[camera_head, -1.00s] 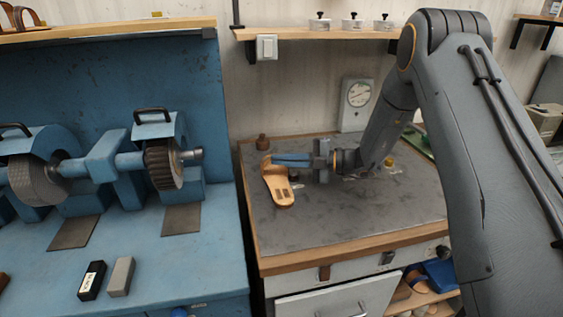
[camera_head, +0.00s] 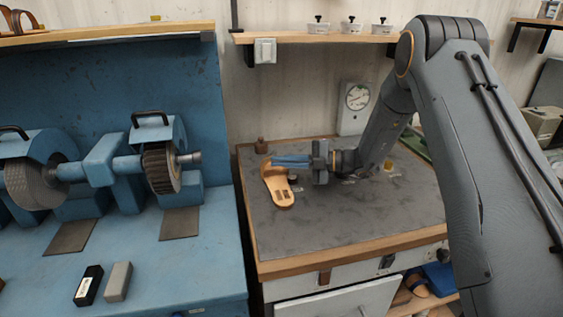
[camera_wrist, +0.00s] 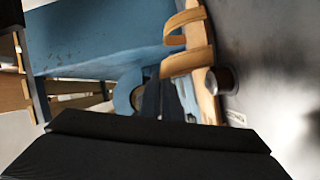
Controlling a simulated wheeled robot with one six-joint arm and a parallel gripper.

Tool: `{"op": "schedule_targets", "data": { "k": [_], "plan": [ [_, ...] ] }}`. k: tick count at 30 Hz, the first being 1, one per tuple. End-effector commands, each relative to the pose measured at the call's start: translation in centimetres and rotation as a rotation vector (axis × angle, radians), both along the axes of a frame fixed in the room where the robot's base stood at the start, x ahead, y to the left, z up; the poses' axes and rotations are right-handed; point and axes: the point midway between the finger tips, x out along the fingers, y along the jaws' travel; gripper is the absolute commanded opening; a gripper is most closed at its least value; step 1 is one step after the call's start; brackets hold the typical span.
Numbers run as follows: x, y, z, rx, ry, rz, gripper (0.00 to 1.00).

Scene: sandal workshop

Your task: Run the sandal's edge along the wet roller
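A tan sandal (camera_head: 281,190) is at the left part of the grey-topped bench (camera_head: 330,220). In the wrist view the sandal (camera_wrist: 208,98) shows edge-on, with its straps toward the left. My gripper (camera_head: 274,161) reaches in from the right, and its blue fingers overlap the sandal's far end. In the wrist view the fingers (camera_wrist: 170,98) lie close beside the sole, partly hidden by a dark part of my wrist. I cannot tell whether they are closed on it, or whether the sandal touches the bench. I cannot identify a wet roller with certainty.
A blue machine with a grinding wheel (camera_head: 35,182) and a ridged wheel (camera_head: 160,168) stands left. A black block (camera_head: 88,286) and grey block (camera_head: 118,282) lie before it.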

Motion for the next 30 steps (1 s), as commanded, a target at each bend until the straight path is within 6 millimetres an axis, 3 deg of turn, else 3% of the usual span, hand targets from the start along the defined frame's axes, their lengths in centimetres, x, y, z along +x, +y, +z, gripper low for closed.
{"op": "schedule_targets", "data": {
  "k": [30],
  "plan": [
    [1.6, 0.0, 0.1, -0.006, 0.013, -0.002, 0.0]
  ]
}}
